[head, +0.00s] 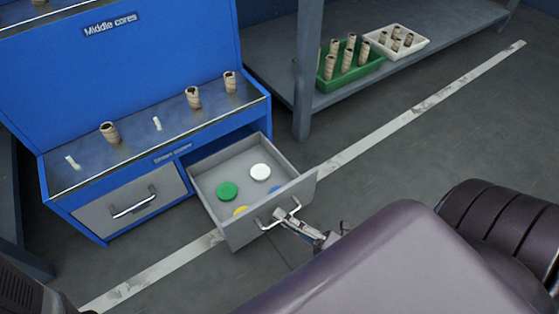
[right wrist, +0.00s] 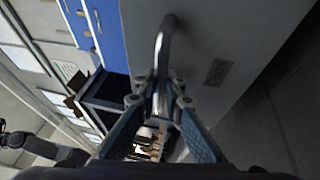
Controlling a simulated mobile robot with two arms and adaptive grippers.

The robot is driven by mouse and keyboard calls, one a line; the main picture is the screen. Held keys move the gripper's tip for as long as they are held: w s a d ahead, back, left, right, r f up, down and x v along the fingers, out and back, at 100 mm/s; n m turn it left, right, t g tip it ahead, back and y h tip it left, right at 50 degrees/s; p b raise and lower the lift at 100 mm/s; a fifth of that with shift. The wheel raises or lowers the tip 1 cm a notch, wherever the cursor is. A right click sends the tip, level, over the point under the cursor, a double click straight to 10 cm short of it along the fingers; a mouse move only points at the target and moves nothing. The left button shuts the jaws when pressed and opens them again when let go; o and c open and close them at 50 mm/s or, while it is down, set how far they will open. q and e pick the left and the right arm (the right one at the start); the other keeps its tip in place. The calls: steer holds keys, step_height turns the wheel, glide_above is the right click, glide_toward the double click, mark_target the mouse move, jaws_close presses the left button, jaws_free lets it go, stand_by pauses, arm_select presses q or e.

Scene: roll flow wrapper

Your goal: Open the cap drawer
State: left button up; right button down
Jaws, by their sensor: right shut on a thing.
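The cap drawer (head: 209,213) is pulled out of the right side of the blue cabinet (head: 75,211) in the head view. Inside it lie a green cap (head: 227,190), a white cap (head: 260,172), a yellow cap (head: 240,211) and a partly hidden blue cap (head: 275,189). My right gripper (head: 285,219) is at the metal handle on the drawer front. In the right wrist view my right gripper (right wrist: 159,101) is shut around the handle (right wrist: 163,45). My left gripper is not in view.
A closed drawer (head: 131,205) with its own handle is left of the open one. Several cardboard cores stand on the cabinet top. A green bin (head: 348,78) and a white tray (head: 415,47) with cores sit on the shelf behind. Floor is clear beyond the drawer's right side.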

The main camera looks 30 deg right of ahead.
steer(key=c, duration=2)
jaws_free()
steer(key=shift+s, duration=0.1)
steer(key=v, duration=1.2)
steer(key=shift+r, duration=0.1)
